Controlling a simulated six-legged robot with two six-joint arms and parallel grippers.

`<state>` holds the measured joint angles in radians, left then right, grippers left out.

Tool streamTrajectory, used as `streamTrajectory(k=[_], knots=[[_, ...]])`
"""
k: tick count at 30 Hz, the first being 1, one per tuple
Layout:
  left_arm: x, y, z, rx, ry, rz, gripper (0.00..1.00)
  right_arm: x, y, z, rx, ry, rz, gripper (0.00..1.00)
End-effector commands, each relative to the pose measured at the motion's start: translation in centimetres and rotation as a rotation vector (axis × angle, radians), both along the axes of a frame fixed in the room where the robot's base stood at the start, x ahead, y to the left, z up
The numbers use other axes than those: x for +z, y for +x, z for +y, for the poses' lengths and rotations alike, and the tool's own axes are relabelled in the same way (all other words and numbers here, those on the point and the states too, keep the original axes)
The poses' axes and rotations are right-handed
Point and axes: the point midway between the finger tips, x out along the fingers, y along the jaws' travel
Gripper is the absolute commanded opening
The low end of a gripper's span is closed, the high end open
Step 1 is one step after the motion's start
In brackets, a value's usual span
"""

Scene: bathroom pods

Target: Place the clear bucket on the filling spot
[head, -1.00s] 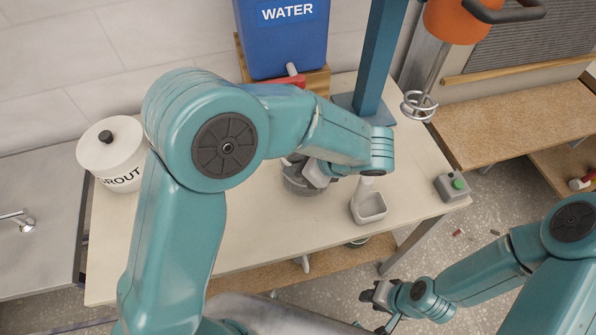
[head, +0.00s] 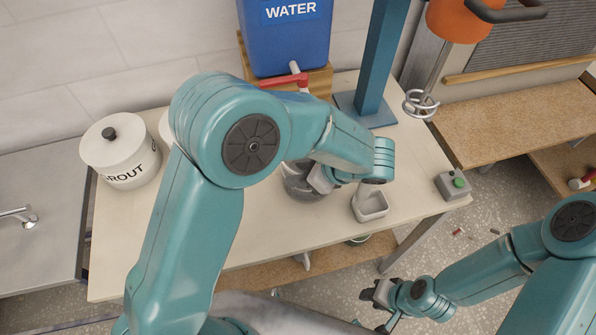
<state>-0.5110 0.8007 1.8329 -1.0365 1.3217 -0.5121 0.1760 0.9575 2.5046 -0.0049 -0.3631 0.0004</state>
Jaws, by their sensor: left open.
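The clear bucket (head: 298,184), grey and see-through, stands on the pale worktop, partly hidden behind my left arm. My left gripper (head: 322,180) is at the bucket's right side with its jaws open; whether it touches the bucket I cannot tell. The blue WATER tank (head: 290,40) with its red-handled tap (head: 285,80) stands at the back on a wooden stand. I cannot make out the filling spot; my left arm covers the worktop below the tap. My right gripper (head: 376,294) is low at the front, away from the worktop, its jaw opening unclear.
A white GROUT tub (head: 120,152) stands at the left, with another white container partly hidden beside it. A blue post (head: 380,60), an orange mixer (head: 460,20) and a green-button box (head: 453,184) are at the right.

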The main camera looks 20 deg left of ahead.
Motion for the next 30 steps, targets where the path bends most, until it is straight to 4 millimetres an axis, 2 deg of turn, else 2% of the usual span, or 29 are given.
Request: streamTrajectory(k=[9, 15, 20, 30], knots=[[5.1, -0.9, -4.9, -0.003, -0.003, -0.005, 0.41, -1.3, 0.0, 0.0, 0.0, 0.0, 0.0, 0.34], [7.4, -1.4, -6.9, -0.001, 0.0, -0.002, 0.41, -1.5, 0.0, 0.0, 0.0, 0.0, 0.0, 0.34], [8.0, -1.5, -7.3, 0.0, 0.0, 0.0, 0.41, -1.5, 0.0, 0.0, 0.0, 0.0, 0.0, 0.34], [8.0, -1.5, -7.3, 0.0, 0.0, 0.0, 0.41, -1.5, 0.0, 0.0, 0.0, 0.0, 0.0, 0.34]])
